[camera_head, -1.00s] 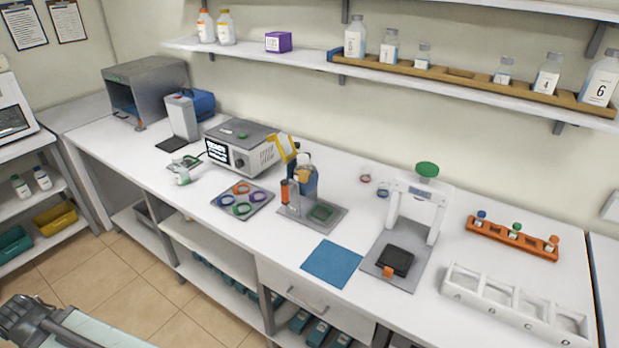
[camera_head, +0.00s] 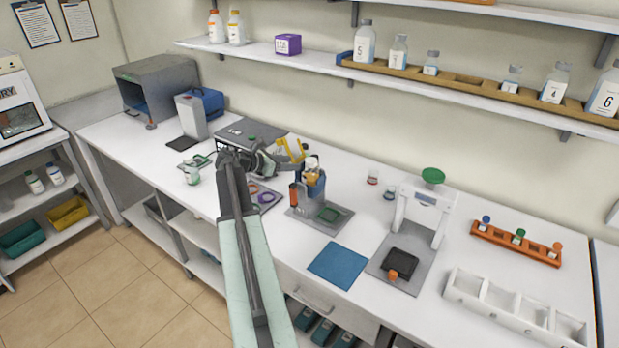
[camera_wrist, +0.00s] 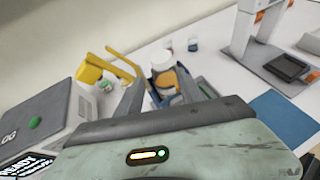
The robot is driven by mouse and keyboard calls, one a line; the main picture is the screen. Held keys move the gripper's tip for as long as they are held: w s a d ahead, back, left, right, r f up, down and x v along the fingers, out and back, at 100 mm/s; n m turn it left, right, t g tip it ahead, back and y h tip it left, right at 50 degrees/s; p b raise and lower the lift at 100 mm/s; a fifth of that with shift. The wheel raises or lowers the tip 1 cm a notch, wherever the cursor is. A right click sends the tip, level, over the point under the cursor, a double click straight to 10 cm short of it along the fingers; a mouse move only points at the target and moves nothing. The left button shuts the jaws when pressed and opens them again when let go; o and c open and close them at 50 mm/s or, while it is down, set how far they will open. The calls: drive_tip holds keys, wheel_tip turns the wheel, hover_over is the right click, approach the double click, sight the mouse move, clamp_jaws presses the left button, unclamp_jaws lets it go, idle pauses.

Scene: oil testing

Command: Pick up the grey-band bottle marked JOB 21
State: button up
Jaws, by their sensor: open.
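No label reading JOB 21 and no grey band can be made out in either view. A white-capped bottle with an orange-brown part (camera_wrist: 161,61) stands in or against a blue holder on the bench; its label is not readable. In the head view the blue holder (camera_head: 315,184) is right of my gripper (camera_head: 283,160). My gripper (camera_wrist: 162,84) is open and empty, its fingers pointing toward that bottle, which appears between them in the wrist view. Whether it is within the fingers' reach cannot be told. A small white-and-green bottle (camera_head: 192,175) stands on the bench at left.
A yellow curved arm (camera_wrist: 108,60) and the grey READY instrument (camera_wrist: 50,125) are close on the left. A blue mat (camera_head: 338,265), white press-like stand (camera_head: 425,210), orange rack (camera_head: 515,243) and white divided tray (camera_head: 500,305) lie right. Numbered bottles stand on the shelf above.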

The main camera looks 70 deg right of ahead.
sight(307, 162)
drive_tip(key=shift+s+d+f+b, duration=0.2)
drive_tip(key=shift+s+d+b, duration=0.35)
drive_tip(key=shift+s+d, duration=0.55)
drive_tip(key=b+x, duration=0.2)
drive_tip(key=x, duration=0.4)
drive_tip(key=shift+w+d, duration=0.1)
drive_tip(key=shift+w, duration=0.05)
drive_tip(key=shift+r, duration=0.15)
clamp_jaws()
